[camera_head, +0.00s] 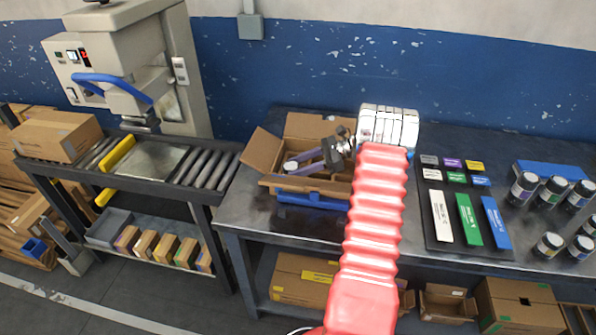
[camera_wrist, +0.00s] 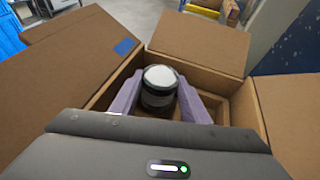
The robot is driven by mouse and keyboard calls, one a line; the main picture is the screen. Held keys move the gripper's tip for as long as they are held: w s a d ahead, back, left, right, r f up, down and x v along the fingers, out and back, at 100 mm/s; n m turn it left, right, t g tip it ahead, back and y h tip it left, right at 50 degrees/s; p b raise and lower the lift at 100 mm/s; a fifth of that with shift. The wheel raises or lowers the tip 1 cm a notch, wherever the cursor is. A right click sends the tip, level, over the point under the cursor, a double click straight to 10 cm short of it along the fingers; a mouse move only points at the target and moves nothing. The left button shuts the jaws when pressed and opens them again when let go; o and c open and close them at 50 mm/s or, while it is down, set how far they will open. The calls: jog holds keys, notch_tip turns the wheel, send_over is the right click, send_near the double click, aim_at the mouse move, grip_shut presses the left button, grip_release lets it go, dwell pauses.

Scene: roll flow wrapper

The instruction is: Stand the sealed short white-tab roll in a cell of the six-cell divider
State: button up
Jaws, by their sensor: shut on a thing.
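The roll (camera_wrist: 159,90) is a short dark cylinder with a white round top facing the wrist camera. My gripper (camera_wrist: 158,100) is shut on it, with one purple finger on each side. In the head view my gripper (camera_head: 305,165) reaches into an open cardboard box (camera_head: 262,152) from the right, and the white roll top (camera_head: 290,166) shows at its tips. In the wrist view the box (camera_wrist: 200,44) has its flaps spread, and a cardboard partition (camera_wrist: 218,107) shows right of the roll. The roll's lower end is hidden, so I cannot tell whether it touches the bottom.
The box sits on a blue base (camera_head: 310,200) on the dark table (camera_head: 285,237). A mat (camera_head: 455,240) with coloured labels and several dark jars (camera_head: 553,190) stand at right. A roller conveyor (camera_head: 205,172) and a sealing machine (camera_head: 135,55) are at left.

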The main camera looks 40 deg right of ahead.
jog(key=shift+f, duration=1)
jog(key=o, duration=0.9)
jog(key=v, duration=1.2)
